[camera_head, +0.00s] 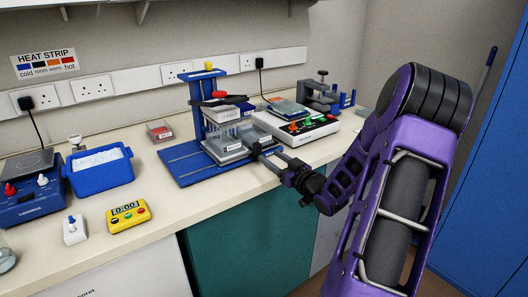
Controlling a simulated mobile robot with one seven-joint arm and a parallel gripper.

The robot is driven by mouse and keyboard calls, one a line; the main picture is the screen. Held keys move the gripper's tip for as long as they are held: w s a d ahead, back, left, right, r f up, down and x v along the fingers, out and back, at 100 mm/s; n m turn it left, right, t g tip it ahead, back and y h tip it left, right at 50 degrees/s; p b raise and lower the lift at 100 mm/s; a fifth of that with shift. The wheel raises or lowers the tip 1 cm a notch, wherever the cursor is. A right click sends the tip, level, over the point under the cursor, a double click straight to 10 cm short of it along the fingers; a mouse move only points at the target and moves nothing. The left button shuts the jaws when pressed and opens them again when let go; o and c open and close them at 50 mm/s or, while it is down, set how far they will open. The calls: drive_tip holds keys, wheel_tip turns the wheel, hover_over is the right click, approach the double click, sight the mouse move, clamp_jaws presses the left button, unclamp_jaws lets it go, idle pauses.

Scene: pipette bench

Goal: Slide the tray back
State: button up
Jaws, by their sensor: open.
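The tray (226,153) is a grey, shallow piece with a small white label on its front. It sits on the blue base plate (182,164) of the pipette stand, below the stand's head and its blue column (196,107). I cannot tell whether the fingers touch the tray.
A white box with coloured buttons (300,128) stands right behind my gripper. A blue tub (99,176), a yellow timer (128,215) and a small white switch box (74,230) are at the left. The bench front between the timer and stand is clear.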

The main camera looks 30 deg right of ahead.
drive_tip(key=s, duration=1.1)
drive_tip(key=shift+s+d+p, duration=0.2)
drive_tip(key=shift+p, duration=0.1)
